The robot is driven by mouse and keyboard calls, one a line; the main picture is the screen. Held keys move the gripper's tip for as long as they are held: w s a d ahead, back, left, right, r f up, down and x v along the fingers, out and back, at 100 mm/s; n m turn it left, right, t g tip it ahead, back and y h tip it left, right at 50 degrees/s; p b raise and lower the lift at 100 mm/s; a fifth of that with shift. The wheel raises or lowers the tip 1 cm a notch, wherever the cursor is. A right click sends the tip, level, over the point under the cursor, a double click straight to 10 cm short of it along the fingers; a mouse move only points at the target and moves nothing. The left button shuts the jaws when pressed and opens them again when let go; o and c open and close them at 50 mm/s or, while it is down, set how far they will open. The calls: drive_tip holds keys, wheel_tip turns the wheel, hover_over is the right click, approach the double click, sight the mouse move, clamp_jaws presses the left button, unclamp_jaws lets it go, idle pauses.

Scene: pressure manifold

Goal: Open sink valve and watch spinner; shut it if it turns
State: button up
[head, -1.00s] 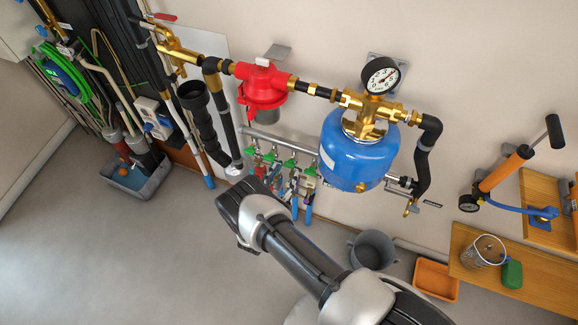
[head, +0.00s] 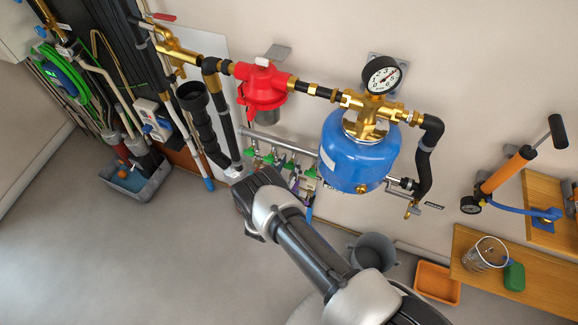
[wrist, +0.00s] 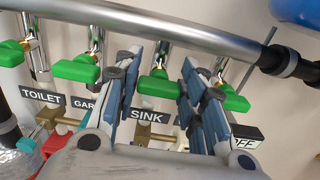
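In the wrist view, the green sink valve handle (wrist: 158,87) hangs below the silver manifold pipe (wrist: 150,22), just above the black SINK label (wrist: 147,116). My gripper (wrist: 162,62) is open. Its two blue-grey fingers stand on either side of this handle, and I cannot tell whether either touches it. Brass parts (wrist: 150,137) sit below the label, partly hidden by the gripper; I cannot make out the spinner clearly. In the head view, the manifold (head: 282,142) shows with several green handles, and my arm hides the fingers' lower area.
Neighbouring green handles sit close on both sides, one above the TOILET label (wrist: 42,96) and one at the right (wrist: 230,97). A blue tank (head: 358,150) with a gauge (head: 382,76) stands right of the manifold. A grey bucket (head: 373,250) is below.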

drive_tip(key=c, duration=0.6)
drive_tip(key=n+b, duration=0.2)
drive_tip(key=n, duration=0.1)
drive_tip(key=shift+f+b, duration=0.15)
drive_tip(key=shift+b, duration=0.2)
drive_tip(key=n+b, duration=0.1)
drive_tip(key=n, duration=0.2)
drive_tip(key=shift+a+n, duration=0.1)
drive_tip(key=shift+n, duration=0.2)
drive_tip(key=n, duration=0.5)
drive_tip(key=shift+w+a, duration=0.1)
drive_tip(key=n, duration=0.6)
drive_tip(key=shift+f, duration=0.15)
drive_tip(key=shift+n, duration=0.3)
